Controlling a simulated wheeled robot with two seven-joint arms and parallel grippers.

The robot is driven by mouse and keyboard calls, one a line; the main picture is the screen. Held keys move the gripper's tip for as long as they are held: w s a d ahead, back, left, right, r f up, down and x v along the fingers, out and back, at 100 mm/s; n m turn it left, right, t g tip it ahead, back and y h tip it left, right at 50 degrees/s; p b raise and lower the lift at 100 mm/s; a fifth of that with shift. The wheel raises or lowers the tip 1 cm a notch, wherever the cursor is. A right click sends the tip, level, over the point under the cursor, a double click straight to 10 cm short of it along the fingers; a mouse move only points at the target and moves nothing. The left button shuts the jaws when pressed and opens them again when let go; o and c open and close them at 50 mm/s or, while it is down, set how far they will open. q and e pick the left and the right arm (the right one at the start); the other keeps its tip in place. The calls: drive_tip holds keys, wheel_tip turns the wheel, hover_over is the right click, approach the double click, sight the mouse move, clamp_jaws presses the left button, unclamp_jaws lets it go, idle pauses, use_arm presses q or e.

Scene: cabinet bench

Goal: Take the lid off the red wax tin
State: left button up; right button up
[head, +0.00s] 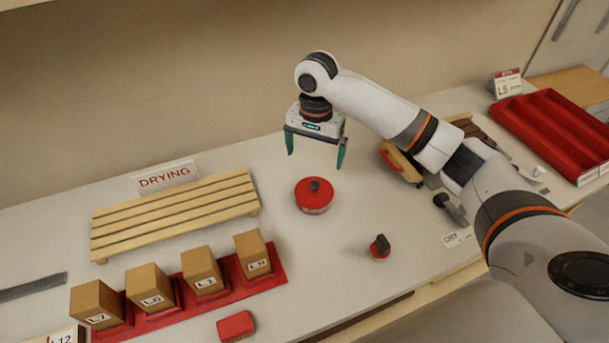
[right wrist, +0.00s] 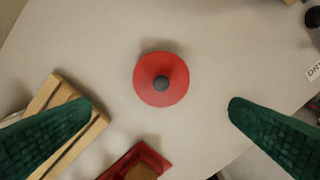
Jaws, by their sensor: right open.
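The red wax tin (head: 313,201) stands upright on the bench, its red lid (head: 309,190) on top with a dark round knob (head: 315,185). In the right wrist view the lid (right wrist: 150,88) lies between the two green fingers, with its knob (right wrist: 161,83) near the middle. My right gripper (head: 316,160) is open and empty, pointing down above the tin and apart from it. Its fingers also show in the right wrist view (right wrist: 160,110). My left gripper is not in view.
A wooden drying rack (head: 175,211) stands left of the tin, behind a red holder (head: 272,280) with several brown blocks. A small red object with a dark knob (head: 380,248) stands right of the tin. A red grooved tray (head: 550,132) lies at the far right. Bench around the tin is clear.

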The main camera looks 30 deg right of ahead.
drive_tip(key=p, duration=0.2)
hover_over(315, 183)
drive_tip(key=f, duration=0.5)
drive_tip(key=shift+s+a+f, duration=0.15)
drive_tip(key=shift+s, duration=0.1)
drive_tip(key=shift+f, duration=0.4)
wheel_tip(315, 183, down, 5)
drive_tip(key=shift+w+r+p, duration=0.1)
drive_tip(key=shift+w+p, duration=0.05)
drive_tip(key=shift+p, duration=0.5)
drive_tip(key=shift+f, duration=0.3)
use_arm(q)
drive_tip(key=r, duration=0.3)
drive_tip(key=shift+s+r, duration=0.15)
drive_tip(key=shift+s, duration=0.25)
use_arm(e)
drive_tip(key=shift+f, duration=0.1)
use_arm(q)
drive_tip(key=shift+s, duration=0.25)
use_arm(e)
drive_tip(key=c, duration=0.7)
